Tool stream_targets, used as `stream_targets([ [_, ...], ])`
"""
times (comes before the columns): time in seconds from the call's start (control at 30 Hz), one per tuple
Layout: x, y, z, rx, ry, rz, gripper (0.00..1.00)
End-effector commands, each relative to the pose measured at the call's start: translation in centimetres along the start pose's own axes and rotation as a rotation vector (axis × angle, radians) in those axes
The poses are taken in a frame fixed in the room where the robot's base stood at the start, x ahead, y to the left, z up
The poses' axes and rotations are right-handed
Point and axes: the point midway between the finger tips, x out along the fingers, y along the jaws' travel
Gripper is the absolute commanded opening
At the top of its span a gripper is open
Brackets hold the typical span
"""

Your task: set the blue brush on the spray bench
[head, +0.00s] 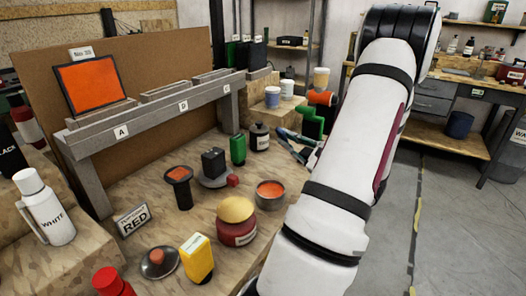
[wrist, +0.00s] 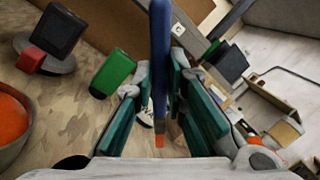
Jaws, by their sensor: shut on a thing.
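My gripper (wrist: 160,85) has teal fingers closed on the blue brush (wrist: 160,45). The brush is long and blue with an orange end, which points down in the wrist view. In the head view my gripper (head: 297,145) is partly hidden behind my white arm, over the right side of a wooden bench (head: 140,212). I cannot make out the brush clearly there. No label that I can read names the spray bench.
The bench holds a green bottle (head: 238,149), a dark jar (head: 259,137), a tin of orange paint (head: 270,194), a red jar with a yellow sponge (head: 236,222) and a yellow can (head: 196,258). A second bench (head: 462,76) stands back right. The grey floor (head: 450,230) at right is clear.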

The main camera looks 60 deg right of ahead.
Motion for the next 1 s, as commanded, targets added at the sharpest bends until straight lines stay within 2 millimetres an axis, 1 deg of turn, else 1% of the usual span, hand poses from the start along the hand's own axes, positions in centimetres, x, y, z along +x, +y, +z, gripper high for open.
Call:
stream_targets([
  [0.03,1.2,0.5,0.0,0.001,-0.004,0.002,0.00],
  [0.1,2.6,1.1,-0.1,0.001,-0.003,0.002,0.00],
  [0.2,4.2,1.7,-0.2,0.001,-0.003,0.002,0.00],
  [0.3,5.1,2.0,-0.3,-0.001,-0.001,0.000,0.00],
  [0.47,5.9,2.2,-0.3,-0.001,-0.002,0.000,0.00],
  [0.57,6.9,2.7,-0.4,0.000,-0.002,0.002,0.00],
  [0.6,6.6,3.1,-1.1,0.003,0.002,-0.001,0.00],
  [0.7,6.2,4.3,-2.3,0.005,0.002,-0.001,0.00],
  [0.77,6.1,4.7,-2.8,0.002,0.001,-0.001,0.00],
  [1.0,6.0,4.9,-2.9,-0.001,0.000,-0.001,0.00],
])
